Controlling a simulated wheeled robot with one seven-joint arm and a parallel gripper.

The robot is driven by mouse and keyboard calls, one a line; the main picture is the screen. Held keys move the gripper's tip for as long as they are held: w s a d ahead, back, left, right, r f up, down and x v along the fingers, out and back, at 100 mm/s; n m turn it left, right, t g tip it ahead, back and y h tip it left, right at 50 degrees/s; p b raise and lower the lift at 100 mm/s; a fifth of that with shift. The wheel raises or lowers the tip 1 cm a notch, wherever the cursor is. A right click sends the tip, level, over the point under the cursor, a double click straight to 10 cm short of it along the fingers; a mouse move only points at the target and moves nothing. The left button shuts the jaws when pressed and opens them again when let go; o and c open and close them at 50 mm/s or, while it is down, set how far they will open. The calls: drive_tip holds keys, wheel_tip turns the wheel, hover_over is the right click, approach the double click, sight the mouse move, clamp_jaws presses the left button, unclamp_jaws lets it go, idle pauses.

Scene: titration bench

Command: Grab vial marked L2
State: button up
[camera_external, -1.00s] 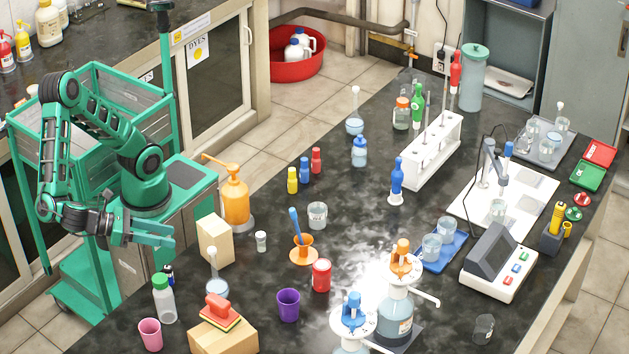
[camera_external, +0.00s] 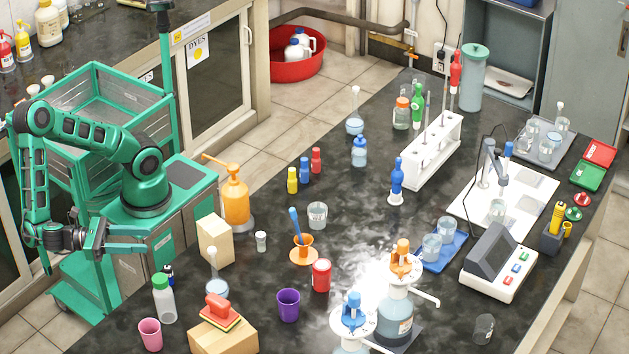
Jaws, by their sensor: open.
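Three small capped vials stand upright in a slanted row on the dark bench: a yellow vial (camera_external: 292,180), a blue vial (camera_external: 304,170) and a red vial (camera_external: 316,160). No L2 mark can be read on any of them at this size. A small dark-blue-and-black item (camera_external: 168,273) is partly hidden behind a green-capped bottle (camera_external: 164,299). My gripper (camera_external: 138,238) is open and empty. It is at the left, short of the bench's near left edge, well apart from the vials.
Between my gripper and the vials stand a beige block (camera_external: 214,240) and a tall orange pump bottle (camera_external: 236,197). A small white cup (camera_external: 261,241), a glass beaker (camera_external: 317,215) and an orange mortar (camera_external: 303,254) stand nearby. Bench surface right of the vials is partly clear.

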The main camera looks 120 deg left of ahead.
approach(169, 275)
drive_tip(key=shift+w+a+r, duration=0.15)
drive_tip(key=shift+w+a, duration=0.3)
drive_tip(key=shift+a, duration=0.15)
drive_tip(key=shift+w+a+r, duration=0.15)
drive_tip(key=shift+w+a, duration=0.3)
drive_tip(key=shift+a, duration=0.15)
drive_tip(key=shift+w+a+f, duration=0.1)
drive_tip(key=shift+a+f, duration=0.05)
drive_tip(key=shift+f, duration=0.1)
drive_tip(key=x, duration=1)
drive_tip(key=shift+w+a+r, duration=0.1)
drive_tip(key=shift+w+a, duration=0.05)
drive_tip(key=shift+a, duration=0.05)
clamp_jaws()
